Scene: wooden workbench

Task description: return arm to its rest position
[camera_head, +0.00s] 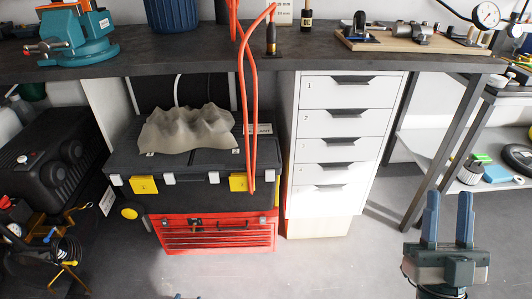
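My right gripper (448,208) is at the lower right, pointing up in the picture, with two blue fingers standing apart. It is open, with nothing between the fingers. It appears in front of the grey floor, right of the white drawer cabinet (334,145), and it touches nothing that I can see. My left gripper does not clearly show. A tiny dark bit at the bottom edge, left of the middle, is too small to identify.
The dark workbench (210,48) spans the top, with a teal vise (80,42) on it. An orange cable (250,110) hangs down before a black toolbox (180,185) on a red one (215,233). Metal table legs (440,150) stand behind my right gripper. The front floor is clear.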

